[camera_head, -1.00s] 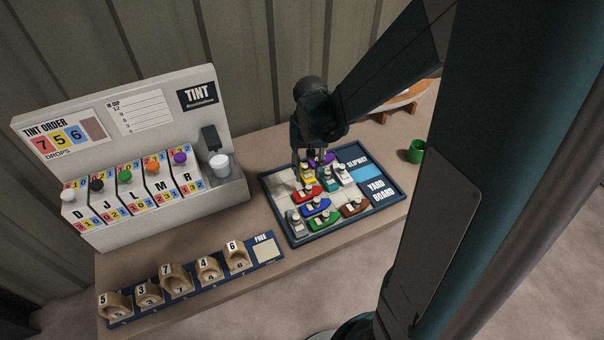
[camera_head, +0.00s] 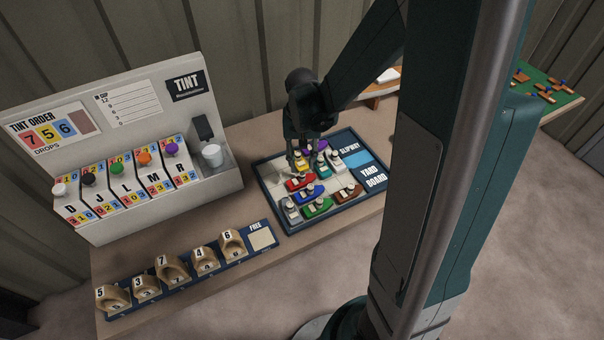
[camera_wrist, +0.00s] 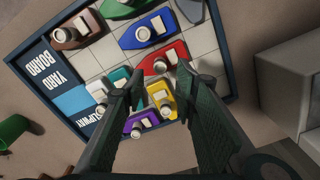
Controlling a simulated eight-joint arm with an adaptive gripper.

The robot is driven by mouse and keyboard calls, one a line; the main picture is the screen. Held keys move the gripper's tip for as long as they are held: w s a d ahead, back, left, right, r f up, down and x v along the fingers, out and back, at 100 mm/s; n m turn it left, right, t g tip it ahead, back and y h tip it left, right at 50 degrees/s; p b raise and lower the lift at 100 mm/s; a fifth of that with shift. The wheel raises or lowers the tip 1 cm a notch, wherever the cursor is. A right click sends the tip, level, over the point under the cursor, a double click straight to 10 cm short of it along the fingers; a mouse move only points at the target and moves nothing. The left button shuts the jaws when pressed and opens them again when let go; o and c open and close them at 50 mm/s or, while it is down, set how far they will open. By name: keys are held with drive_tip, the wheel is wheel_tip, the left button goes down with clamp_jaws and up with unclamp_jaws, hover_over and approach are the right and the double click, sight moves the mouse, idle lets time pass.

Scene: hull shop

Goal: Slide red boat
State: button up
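The red boat (camera_head: 300,183) lies on the yard board (camera_head: 288,226), left of its middle, with the blue boat (camera_head: 309,194) in front and the yellow boat (camera_head: 301,162) behind. My gripper (camera_head: 303,157) is over the back of the board, near the yellow boat. In the wrist view the fingers of my gripper (camera_wrist: 160,78) are apart, with nothing held. The red boat (camera_wrist: 176,56) lies just beyond the fingertips. The yellow boat (camera_wrist: 160,96) shows between the fingers. I cannot tell whether a finger touches a boat.
Green (camera_head: 317,207), brown (camera_head: 348,193), grey (camera_head: 291,211), teal (camera_head: 320,167), purple (camera_head: 317,148) and white (camera_head: 337,160) boats crowd the board. Bare cells lie at its left. The blue slipway (camera_head: 359,158) is at its right. The tint machine (camera_head: 221,158) stands left.

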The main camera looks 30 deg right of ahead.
sight(302, 173)
drive_tip(key=shift+f+b, duration=0.55)
drive_tip(key=shift+f, duration=2.9)
clamp_jaws()
